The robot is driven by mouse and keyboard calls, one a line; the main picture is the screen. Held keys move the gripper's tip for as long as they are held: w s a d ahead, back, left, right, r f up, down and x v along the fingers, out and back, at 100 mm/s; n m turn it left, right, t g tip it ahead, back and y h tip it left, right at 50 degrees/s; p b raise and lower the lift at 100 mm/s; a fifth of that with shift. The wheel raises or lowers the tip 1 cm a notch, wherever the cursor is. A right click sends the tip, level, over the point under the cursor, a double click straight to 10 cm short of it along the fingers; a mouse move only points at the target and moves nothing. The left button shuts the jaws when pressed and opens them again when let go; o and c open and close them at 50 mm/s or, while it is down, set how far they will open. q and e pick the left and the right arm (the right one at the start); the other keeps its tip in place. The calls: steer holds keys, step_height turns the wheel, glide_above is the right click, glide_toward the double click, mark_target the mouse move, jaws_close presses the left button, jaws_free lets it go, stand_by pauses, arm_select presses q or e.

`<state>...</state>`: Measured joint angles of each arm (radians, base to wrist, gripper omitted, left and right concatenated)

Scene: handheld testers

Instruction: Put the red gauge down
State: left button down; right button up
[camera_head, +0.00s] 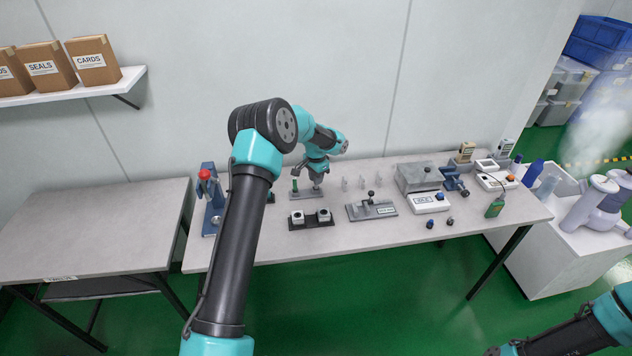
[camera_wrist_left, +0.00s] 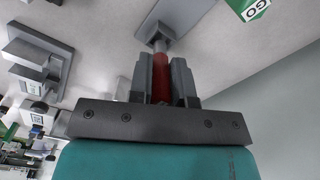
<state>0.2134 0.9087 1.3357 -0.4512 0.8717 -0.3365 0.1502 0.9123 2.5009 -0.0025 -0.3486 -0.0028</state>
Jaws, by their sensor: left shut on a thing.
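My left gripper (camera_head: 316,187) is over the back middle of the table, above a small grey stand (camera_head: 300,195). In the left wrist view, the gripper (camera_wrist_left: 162,88) is shut on the red gauge (camera_wrist_left: 160,76), whose red body sits between the two grey fingers. The gauge's grey end reaches to a grey plate (camera_wrist_left: 172,14); I cannot tell whether it is seated there. A green piece (camera_head: 295,185) stands upright at the stand's left side, and a green block marked GO (camera_wrist_left: 250,8) shows in the wrist view. Only links of my right arm show, at the lower right.
A blue press (camera_head: 212,205) stands left. A white meter (camera_head: 428,203) and green tester (camera_head: 495,207) are further right.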

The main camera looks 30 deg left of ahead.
arm_select(q)
steer(key=shift+f, duration=0.9)
steer(key=shift+f, duration=0.1)
steer(key=c, duration=1.1)
jaws_free()
steer(key=shift+o, duration=0.2)
step_height(320, 180, up, 12)
steer(key=shift+r, duration=0.15)
